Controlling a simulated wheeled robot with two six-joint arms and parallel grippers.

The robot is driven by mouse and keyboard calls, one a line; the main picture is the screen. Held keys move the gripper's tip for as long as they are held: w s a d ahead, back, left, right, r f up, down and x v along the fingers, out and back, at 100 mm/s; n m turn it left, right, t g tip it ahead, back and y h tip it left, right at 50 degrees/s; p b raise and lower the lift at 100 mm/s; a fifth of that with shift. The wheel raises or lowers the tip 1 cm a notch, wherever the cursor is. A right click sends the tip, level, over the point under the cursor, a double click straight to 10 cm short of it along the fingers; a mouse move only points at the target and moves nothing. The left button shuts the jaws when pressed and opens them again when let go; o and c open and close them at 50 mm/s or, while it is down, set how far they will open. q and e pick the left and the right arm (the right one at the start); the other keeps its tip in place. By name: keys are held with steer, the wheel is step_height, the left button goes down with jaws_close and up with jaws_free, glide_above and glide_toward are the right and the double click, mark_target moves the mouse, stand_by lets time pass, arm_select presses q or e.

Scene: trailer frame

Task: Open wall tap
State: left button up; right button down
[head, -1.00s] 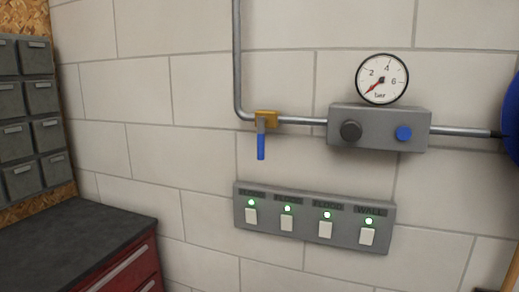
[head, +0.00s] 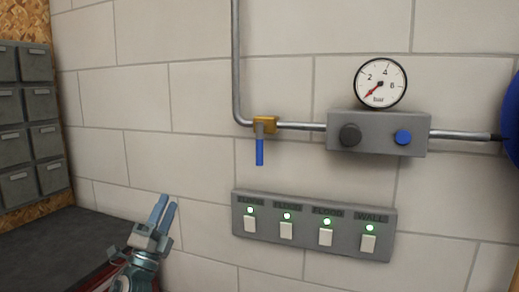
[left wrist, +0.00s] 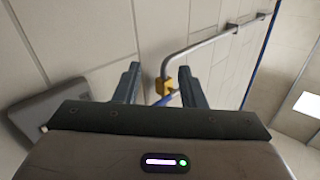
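The wall tap has a brass body (head: 264,124) on the grey pipe and a blue lever (head: 259,152) that hangs straight down. In the left wrist view the brass body (left wrist: 166,87) and part of the blue lever (left wrist: 170,99) show between my fingers, some way beyond them. My left gripper (head: 168,200) is below and to the left of the tap, in front of the wall, with its fingers pointing up. In the left wrist view its two fingers (left wrist: 159,75) are apart with nothing between them. My right gripper is in neither view.
Below the tap is a grey switch panel (head: 313,249) with several white switches and lit green lamps. Right of the tap is a grey regulator box (head: 378,145) with knobs and a pressure gauge (head: 380,83). Grey bins (head: 38,104) and a dark worktop (head: 50,240) stand at left.

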arm_select(q)
steer(key=w+d+r+m+g+h, duration=0.1)
steer(key=d+r+m+g+h, duration=0.45)
steer(key=m, duration=0.45)
steer(key=w+d+r+m+g+h, duration=0.2)
steer(key=d+r+m+g+h, duration=0.15)
steer(key=m+g+h, duration=0.45)
steer(key=m+g+y, duration=0.4)
steer(key=m+g, duration=0.3)
steer(key=m, duration=0.3)
glide_toward(260, 148)
steer(key=p+x, duration=0.1)
steer(key=x, duration=0.2)
steer(key=p+x, duration=0.1)
steer(key=x, duration=0.2)
steer(key=w+p+x, duration=0.1)
steer(key=p+x, duration=0.1)
steer(key=x, duration=0.2)
steer(key=shift+a, duration=0.15)
steer(key=shift+f, duration=0.1)
steer(key=shift+c, duration=0.5)
jaws_close()
